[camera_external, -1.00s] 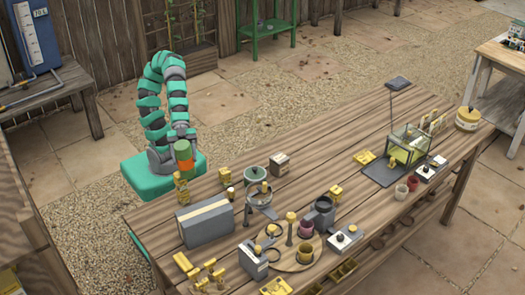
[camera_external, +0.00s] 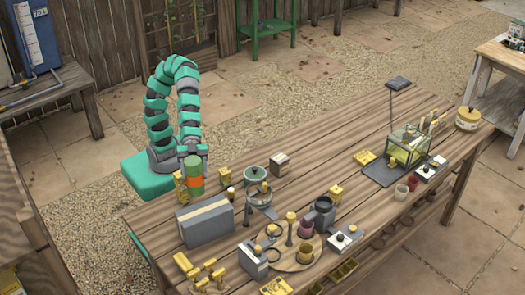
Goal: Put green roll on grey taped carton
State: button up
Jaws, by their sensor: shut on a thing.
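The green roll (camera_external: 196,188), a cylinder with an orange band round its middle, is upright below my gripper (camera_external: 194,156). My gripper is shut on its top end. The grey taped carton (camera_external: 207,229), a grey box with a pale tape band along its top, sits on the wooden table at the near left. The roll is behind the carton in the picture, near its back edge. I cannot tell whether there is a gap under the roll. The gripper's fingers are small and partly hidden.
Yellow pieces (camera_external: 180,186) stand just left of the roll. A green lidded pot (camera_external: 255,174) and a small grey-white box (camera_external: 280,164) are to the right. A round wooden board (camera_external: 290,264) with cups is in front. Bare table (camera_external: 330,150) lies towards the back.

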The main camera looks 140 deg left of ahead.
aim_at(200, 184)
jog(key=w, duration=0.3)
jog(key=w+d, duration=0.1)
jog(key=w, duration=0.1)
jog(key=shift+w+f+b, duration=0.25)
jog(key=shift+b, duration=0.05)
jog(key=shift+w+f, duration=0.2)
jog(key=shift+f, duration=0.1)
jog(key=shift+s+d+f+b, duration=0.1)
jog(key=shift+f+b, duration=0.55)
jog(key=shift+f, duration=0.85)
jog(key=shift+f, duration=0.15)
jog(key=o, duration=1.4)
jog(key=shift+r, duration=0.2)
jog(key=p+v, duration=0.1)
jog(key=v, duration=1.1)
